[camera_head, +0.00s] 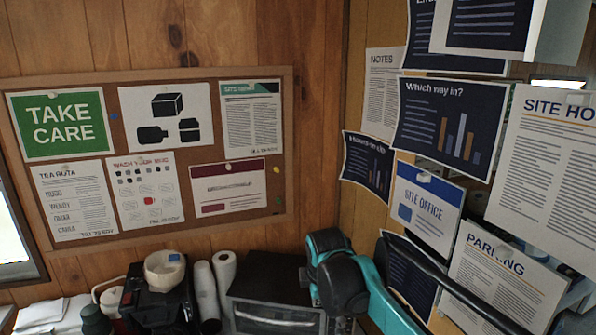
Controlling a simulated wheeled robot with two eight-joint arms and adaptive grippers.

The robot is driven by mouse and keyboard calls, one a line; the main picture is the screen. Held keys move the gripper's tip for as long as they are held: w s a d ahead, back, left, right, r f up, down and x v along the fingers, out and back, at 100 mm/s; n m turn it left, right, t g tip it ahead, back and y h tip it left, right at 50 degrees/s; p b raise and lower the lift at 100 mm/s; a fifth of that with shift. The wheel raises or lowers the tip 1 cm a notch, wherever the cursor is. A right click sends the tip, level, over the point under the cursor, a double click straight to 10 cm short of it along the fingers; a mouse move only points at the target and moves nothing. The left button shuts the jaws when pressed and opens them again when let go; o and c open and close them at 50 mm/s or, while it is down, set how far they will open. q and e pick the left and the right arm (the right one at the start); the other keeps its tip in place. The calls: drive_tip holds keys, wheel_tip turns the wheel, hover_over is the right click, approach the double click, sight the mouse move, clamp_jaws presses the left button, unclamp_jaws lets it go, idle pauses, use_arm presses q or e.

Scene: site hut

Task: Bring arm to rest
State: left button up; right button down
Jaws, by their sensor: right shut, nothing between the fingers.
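My right arm (335,268), teal and black, rises from the bottom edge right of centre, in front of the wall corner. Its right gripper (342,324) shows only in small part at the bottom edge, below the black joint. It is shut with nothing in it. The fingertips are hard to make out. My left gripper and left arm are not in view.
A dark appliance (262,286) stands close left of my arm. White rolls (224,272), a pale bowl (165,268) on a black machine (158,306) and papers (40,314) lie farther left. A corkboard (200,78) hangs behind. Posters (444,115) crowd the right.

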drive_tip(key=s+d+f+m+b, duration=0.1)
drive_tip(key=s+d+f+m, duration=0.3)
drive_tip(key=s+m, duration=0.2)
drive_tip(key=s+d+f+m+t+b, duration=0.1)
drive_tip(key=s+d+f+m, duration=0.3)
drive_tip(key=s, duration=0.6)
drive_tip(key=s+d+f+m+t+b, duration=0.1)
drive_tip(key=s+d+f+m+b, duration=0.1)
drive_tip(key=s+d+f+m, duration=0.3)
drive_tip(key=s+f+m, duration=0.1)
drive_tip(key=s+m, duration=0.2)
drive_tip(key=m, duration=0.1)
drive_tip(key=shift+b, duration=0.4)
